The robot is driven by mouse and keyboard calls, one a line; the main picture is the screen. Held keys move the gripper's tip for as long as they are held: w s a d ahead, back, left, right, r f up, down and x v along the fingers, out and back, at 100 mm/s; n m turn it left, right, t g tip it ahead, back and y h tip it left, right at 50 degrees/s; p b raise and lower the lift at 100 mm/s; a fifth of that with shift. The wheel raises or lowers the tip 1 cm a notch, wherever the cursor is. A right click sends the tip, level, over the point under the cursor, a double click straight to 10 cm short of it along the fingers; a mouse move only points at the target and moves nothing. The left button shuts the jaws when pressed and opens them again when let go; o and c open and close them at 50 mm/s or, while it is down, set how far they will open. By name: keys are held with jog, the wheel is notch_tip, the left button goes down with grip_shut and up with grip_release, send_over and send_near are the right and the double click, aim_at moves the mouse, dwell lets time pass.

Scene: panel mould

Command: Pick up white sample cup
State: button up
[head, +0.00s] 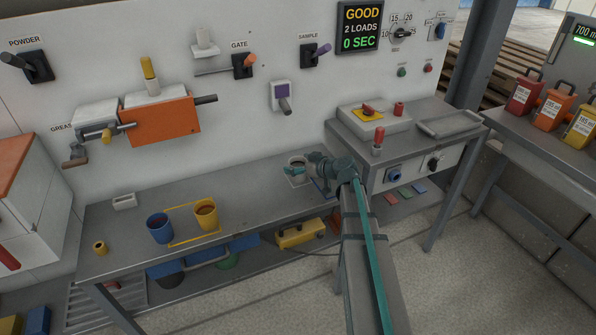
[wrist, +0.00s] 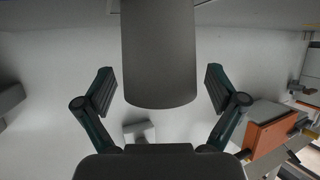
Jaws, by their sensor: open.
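The white sample cup (head: 297,161) stands on the grey bench near its right end, with dark content at its mouth. My gripper (head: 302,167) reaches to it at bench level, its fingers on either side of the cup. In the wrist view, a cylinder (wrist: 158,55), which looks like the cup in grey shade, fills the space between the open fingers of my gripper (wrist: 160,72). A gap shows between the cylinder and each fingertip. The cup's lower part is partly hidden by my gripper in the head view.
A blue cup (head: 159,229) and a yellow cup (head: 206,214) stand further left on the bench. The purple-and-white sample spout (head: 281,97) is on the wall above. A control desk (head: 410,140) stands close on the right.

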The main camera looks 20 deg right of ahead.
jog(key=c, duration=1.4)
jog(key=shift+o, duration=0.2)
jog(key=shift+r, duration=0.2)
